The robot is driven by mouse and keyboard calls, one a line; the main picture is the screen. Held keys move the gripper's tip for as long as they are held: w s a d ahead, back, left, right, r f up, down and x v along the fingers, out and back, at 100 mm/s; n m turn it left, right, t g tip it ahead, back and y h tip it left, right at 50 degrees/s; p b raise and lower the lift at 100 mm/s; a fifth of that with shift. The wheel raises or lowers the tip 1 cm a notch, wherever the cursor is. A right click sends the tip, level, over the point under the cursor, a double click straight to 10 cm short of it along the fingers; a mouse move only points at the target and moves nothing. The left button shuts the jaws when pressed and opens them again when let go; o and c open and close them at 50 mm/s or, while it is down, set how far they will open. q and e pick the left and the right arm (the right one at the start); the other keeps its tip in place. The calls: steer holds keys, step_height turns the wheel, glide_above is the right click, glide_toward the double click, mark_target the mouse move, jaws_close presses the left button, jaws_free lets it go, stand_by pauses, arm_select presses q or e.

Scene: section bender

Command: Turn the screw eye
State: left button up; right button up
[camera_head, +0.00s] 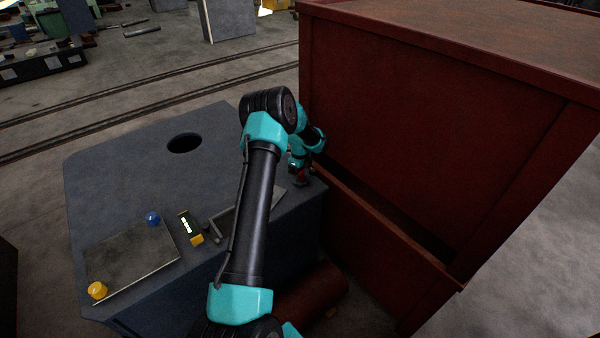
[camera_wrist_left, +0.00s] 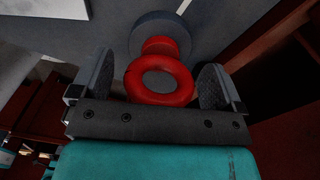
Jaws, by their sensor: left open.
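The red screw eye (camera_wrist_left: 160,80) shows large in the left wrist view, a ring on a short red neck in front of a round grey boss (camera_wrist_left: 158,36). My left gripper (camera_wrist_left: 161,82) is open, with one finger on each side of the ring. Gaps show between the fingers and the ring. In the head view my left gripper (camera_head: 300,172) is small and partly hidden by my arm, at the right end of the blue-grey machine top (camera_head: 120,165). A bit of red shows there. My right gripper is not in view.
A large rust-red cabinet (camera_head: 430,130) stands close to the right of the gripper. On the machine top are a plate (camera_head: 130,262), a blue knob (camera_head: 152,218), a yellow knob (camera_head: 97,290) and a round hole (camera_head: 184,143). A rust-red cylinder (camera_head: 312,292) lies below.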

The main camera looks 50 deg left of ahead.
arm_select(q)
steer(key=shift+f, duration=0.1)
steer(key=shift+c, duration=0.3)
steer(key=c, duration=0.9)
steer(key=shift+n, duration=0.4)
steer(key=n, duration=1)
steer(key=shift+n, duration=0.3)
steer(key=n, duration=1)
steer(key=shift+n, duration=0.3)
